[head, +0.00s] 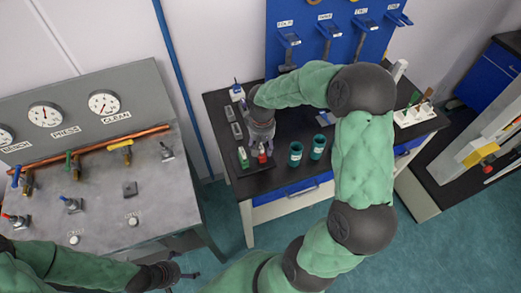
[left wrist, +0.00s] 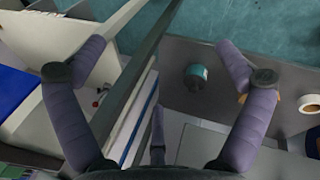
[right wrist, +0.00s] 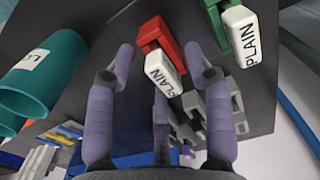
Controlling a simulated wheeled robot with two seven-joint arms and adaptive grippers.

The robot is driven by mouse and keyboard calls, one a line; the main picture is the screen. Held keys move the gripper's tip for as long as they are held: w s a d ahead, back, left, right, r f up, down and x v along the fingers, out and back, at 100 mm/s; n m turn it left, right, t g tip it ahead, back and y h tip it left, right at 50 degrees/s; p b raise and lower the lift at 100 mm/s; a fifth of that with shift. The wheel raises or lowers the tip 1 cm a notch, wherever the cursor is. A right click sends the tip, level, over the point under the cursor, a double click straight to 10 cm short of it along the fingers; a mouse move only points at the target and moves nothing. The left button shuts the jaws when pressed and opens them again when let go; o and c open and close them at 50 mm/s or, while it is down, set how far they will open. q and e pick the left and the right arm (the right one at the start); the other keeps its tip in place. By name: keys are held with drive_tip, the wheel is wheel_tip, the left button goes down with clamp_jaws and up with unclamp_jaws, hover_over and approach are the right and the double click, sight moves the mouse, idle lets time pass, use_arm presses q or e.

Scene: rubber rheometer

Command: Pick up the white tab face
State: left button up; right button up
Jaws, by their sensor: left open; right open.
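Two blocks with white tab faces marked PLAIN show in the right wrist view. One is a red block (right wrist: 155,33) with a white face (right wrist: 165,73). The other is a green block (right wrist: 212,10) with a white face (right wrist: 246,35) at the upper right. I cannot tell which face is meant. My right gripper (right wrist: 162,62) is open, with the red block's white face between its fingers, apparently not gripped. In the head view my right gripper (head: 259,148) hangs over the black bench near the red block (head: 262,157). My left gripper (head: 190,276) is open and empty, low beside the grey panel.
Two teal cups (head: 295,153) (head: 318,146) stand right of the right gripper. Grey blocks (right wrist: 218,105) lie close by the red block. The black bench (head: 290,181) has a bare front strip. A gauge panel (head: 100,190) stands at the left; a blue tool board (head: 340,35) is behind.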

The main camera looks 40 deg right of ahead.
drive_tip(key=shift+r, duration=0.1)
clamp_jaws()
drive_tip(key=shift+r, duration=0.1)
